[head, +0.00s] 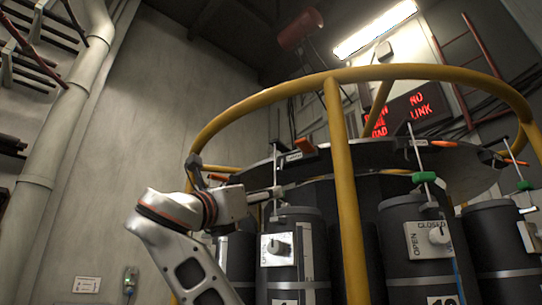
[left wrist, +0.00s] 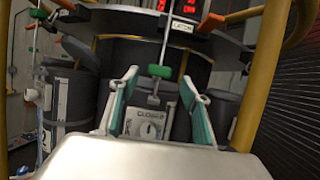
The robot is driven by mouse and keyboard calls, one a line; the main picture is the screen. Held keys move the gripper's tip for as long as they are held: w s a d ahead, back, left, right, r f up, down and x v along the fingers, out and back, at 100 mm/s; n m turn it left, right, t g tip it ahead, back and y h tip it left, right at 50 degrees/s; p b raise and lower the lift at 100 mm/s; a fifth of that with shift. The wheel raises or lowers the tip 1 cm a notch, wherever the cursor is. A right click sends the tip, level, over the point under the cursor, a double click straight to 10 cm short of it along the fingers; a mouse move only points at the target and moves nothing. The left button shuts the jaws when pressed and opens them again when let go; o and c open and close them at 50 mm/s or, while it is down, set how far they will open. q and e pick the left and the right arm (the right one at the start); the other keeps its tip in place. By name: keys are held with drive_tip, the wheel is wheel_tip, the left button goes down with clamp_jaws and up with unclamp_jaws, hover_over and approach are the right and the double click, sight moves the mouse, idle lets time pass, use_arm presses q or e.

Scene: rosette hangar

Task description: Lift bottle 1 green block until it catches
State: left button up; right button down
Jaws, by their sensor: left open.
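My left gripper (head: 276,192) reaches in from the left towards the dark bottle (head: 305,225) at the left of the yellow post; only part of its bottom number shows. The left wrist view shows the gripper (left wrist: 160,77) with its two green-edged fingers open. A green block (left wrist: 160,71) on a thin upright rod appears between the fingertips; contact cannot be told. Below it is a valve plate (left wrist: 150,122) marked CLOSED with a round knob. In the head view this block is hidden by my gripper. My right gripper is not in view.
A yellow hoop rail (head: 390,72) and yellow post (head: 345,190) stand close to my arm. Other bottles (head: 415,240) carry rods with green blocks (head: 424,177). A dark round plate (head: 360,156) lies above the bottles. A red-lettered sign (head: 400,115) hangs behind.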

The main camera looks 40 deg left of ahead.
use_arm(q)
drive_tip(key=p+x, duration=0.2)
drive_tip(key=x, duration=0.3)
drive_tip(key=shift+w+r+p, duration=0.1)
drive_tip(key=shift+w+p, duration=0.2)
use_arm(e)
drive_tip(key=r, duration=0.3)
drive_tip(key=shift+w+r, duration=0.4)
use_arm(q)
drive_tip(key=shift+w, duration=0.15)
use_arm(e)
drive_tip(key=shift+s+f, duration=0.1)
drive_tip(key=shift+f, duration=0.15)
use_arm(q)
drive_tip(key=shift+r, duration=0.1)
drive_tip(key=c, duration=1.3)
drive_tip(key=shift+r, duration=0.1)
drive_tip(key=shift+c, duration=0.2)
